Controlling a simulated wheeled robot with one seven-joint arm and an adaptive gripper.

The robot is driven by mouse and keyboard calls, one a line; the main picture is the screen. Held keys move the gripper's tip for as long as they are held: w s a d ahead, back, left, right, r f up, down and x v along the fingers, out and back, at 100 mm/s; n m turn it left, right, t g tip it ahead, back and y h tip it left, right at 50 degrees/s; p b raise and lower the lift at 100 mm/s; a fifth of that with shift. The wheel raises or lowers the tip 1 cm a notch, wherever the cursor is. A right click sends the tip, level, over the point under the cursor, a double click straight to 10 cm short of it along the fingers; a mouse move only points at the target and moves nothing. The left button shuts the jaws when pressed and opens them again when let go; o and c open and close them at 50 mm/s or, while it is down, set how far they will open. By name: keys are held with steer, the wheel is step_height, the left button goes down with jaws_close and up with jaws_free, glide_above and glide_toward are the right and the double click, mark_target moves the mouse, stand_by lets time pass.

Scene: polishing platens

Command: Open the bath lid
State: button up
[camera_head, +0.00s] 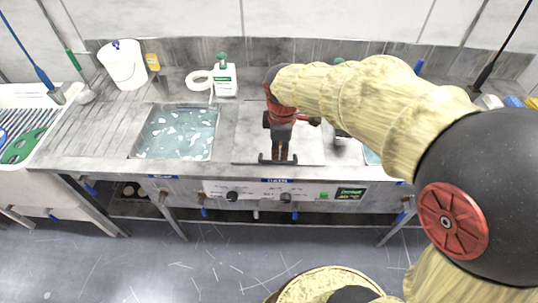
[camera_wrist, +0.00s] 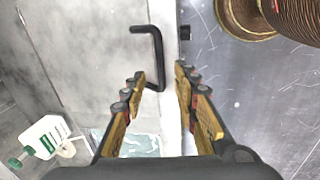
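The bath lid (camera_head: 252,135) is a flat grey-white panel in the bench top, lying closed in the middle. Its dark bar handle (camera_head: 266,160) is at the front edge. In the wrist view the lid (camera_wrist: 85,45) fills the upper left, and the bent black handle (camera_wrist: 157,50) runs from the top down towards the fingertips. My gripper (camera_head: 281,150) points down just over the handle. In the wrist view my gripper (camera_wrist: 160,80) is open, with one finger on either side of the handle's near end. I cannot tell whether a finger touches it.
An open bath (camera_head: 180,133) with foamy blue water lies left of the lid. A white bottle (camera_head: 225,82) with a green cap, a tape roll (camera_head: 199,79) and a white bucket (camera_head: 123,66) stand behind. The front panel (camera_head: 260,193) has knobs. Open floor (camera_head: 215,255) lies in front.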

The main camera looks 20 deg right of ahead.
mark_target(280, 163)
steer(key=shift+n, duration=0.3)
steer(key=f+b, duration=0.1)
steer(key=f, duration=0.1)
steer(key=w+f+b, duration=0.1)
steer(key=f, duration=0.2)
steer(key=f+b, duration=0.1)
steer(key=f, duration=0.1)
steer(key=shift+w+d+f, duration=0.2)
steer(key=shift+d+f, duration=0.1)
steer(key=shift+f, duration=0.05)
steer(key=shift+c, duration=0.8)
jaws_close()
